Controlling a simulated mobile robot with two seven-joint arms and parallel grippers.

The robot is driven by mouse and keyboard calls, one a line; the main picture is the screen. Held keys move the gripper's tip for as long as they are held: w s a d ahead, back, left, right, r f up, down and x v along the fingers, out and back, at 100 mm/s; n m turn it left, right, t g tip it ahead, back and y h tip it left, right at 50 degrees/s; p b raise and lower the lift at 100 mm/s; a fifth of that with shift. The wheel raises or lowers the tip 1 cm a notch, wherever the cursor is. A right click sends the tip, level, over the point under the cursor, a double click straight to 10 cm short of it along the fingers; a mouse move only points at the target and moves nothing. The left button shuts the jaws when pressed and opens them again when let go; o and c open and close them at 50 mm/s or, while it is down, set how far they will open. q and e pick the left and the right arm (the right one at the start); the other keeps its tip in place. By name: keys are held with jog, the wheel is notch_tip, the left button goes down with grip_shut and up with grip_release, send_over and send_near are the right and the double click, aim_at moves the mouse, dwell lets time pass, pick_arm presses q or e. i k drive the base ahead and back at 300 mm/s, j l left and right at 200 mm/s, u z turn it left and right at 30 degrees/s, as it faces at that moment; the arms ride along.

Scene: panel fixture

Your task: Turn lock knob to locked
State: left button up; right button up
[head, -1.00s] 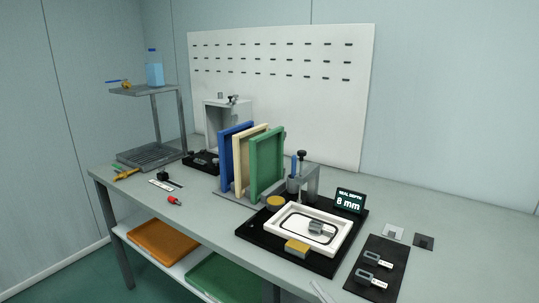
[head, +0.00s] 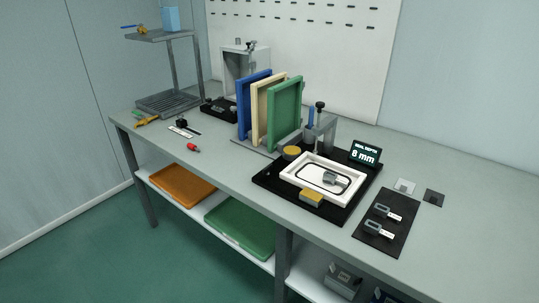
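No part is plainly marked as the lock knob, and no locked or unlocked mark is legible. A black knob (head: 320,105) tops a post of the grey clamp bracket (head: 325,128) at the back of the black fixture base (head: 267,181). A white frame (head: 292,189) with a dark seal loop lies on the base, with a small grey part (head: 331,178) inside it. A yellow block (head: 311,199) is at its front edge and a round yellow piece (head: 292,152) behind it. Neither of my grippers is in view.
Blue, cream and green panels (head: 286,115) stand upright left of the fixture. A display (head: 366,153) reads 8 mm. A black mat (head: 375,246) with two grey-and-white tags lies right. A red-tipped tool (head: 194,148) lies left. The front-left bench top is mostly clear.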

aim_at(265, 171)
jog(key=i+j, duration=0.15)
jog(key=j, duration=0.2)
jog(key=i+j, duration=0.15)
jog(key=j, duration=0.2)
jog(key=i+j+z, duration=0.1)
jog(key=j+z, duration=0.15)
jog(key=i+j+z, duration=0.1)
jog(key=j+z, duration=0.15)
